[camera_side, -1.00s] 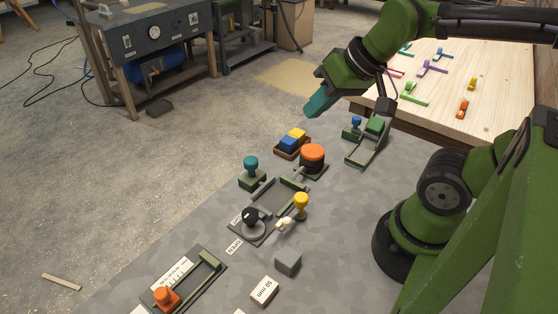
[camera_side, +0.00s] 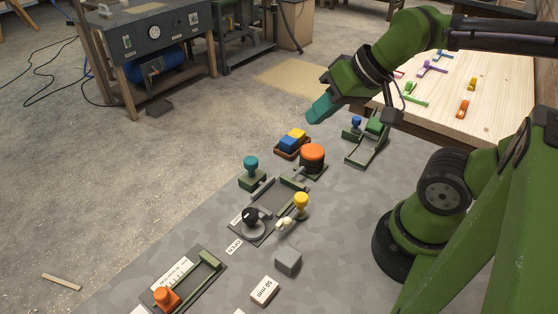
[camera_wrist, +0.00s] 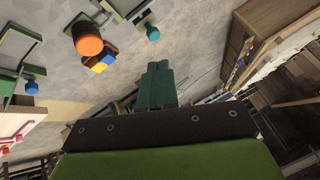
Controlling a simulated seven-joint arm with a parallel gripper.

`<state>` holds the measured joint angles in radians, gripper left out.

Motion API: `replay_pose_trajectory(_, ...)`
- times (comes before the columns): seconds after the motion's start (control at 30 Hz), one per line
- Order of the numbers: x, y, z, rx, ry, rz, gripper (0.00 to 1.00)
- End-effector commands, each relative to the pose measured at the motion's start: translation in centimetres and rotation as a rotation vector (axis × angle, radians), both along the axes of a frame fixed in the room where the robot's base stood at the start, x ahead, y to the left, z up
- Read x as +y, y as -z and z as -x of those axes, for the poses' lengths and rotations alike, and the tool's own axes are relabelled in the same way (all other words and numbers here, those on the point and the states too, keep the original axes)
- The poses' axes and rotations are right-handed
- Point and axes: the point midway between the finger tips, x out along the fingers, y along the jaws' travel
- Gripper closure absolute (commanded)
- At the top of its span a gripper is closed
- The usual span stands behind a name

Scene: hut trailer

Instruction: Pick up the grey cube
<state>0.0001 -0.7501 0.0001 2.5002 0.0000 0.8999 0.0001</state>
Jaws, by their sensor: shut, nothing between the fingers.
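The grey cube (camera_side: 288,261) sits on the grey mat near the front of the side view, just behind a white block marked "50 mm". My gripper (camera_side: 318,112) has teal fingers and is in the air at the upper middle, far behind the cube in the side view. It is shut and empty. In the wrist view my gripper's teal fingers (camera_wrist: 158,72) are together, with nothing between them. I cannot make out the grey cube in the wrist view.
The white block (camera_side: 264,291) stands close to the cube. Yellow (camera_side: 301,202), black (camera_side: 250,217) and orange (camera_side: 312,155) knobbed fixtures stand behind it. A tray with blue and yellow blocks (camera_side: 292,143) is below my gripper. A wooden table (camera_side: 500,75) is at the back right.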

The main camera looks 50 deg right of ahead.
Motion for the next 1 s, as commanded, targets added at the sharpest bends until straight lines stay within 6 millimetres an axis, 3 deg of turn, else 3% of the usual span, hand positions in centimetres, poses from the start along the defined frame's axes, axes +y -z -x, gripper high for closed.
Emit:
replay_pose_trajectory(0.1,0.0,0.0,0.0,0.0,0.0,0.0,1.0)
replay_pose_trajectory(0.57,0.0,0.0,0.0,0.0,0.0,0.0,0.3)
replay_pose_trajectory(0.87,0.1,0.1,0.0,0.004,-0.005,0.0,0.28)
replay_pose_trajectory(1.0,1.7,1.3,-0.5,0.064,-0.066,0.033,0.28)
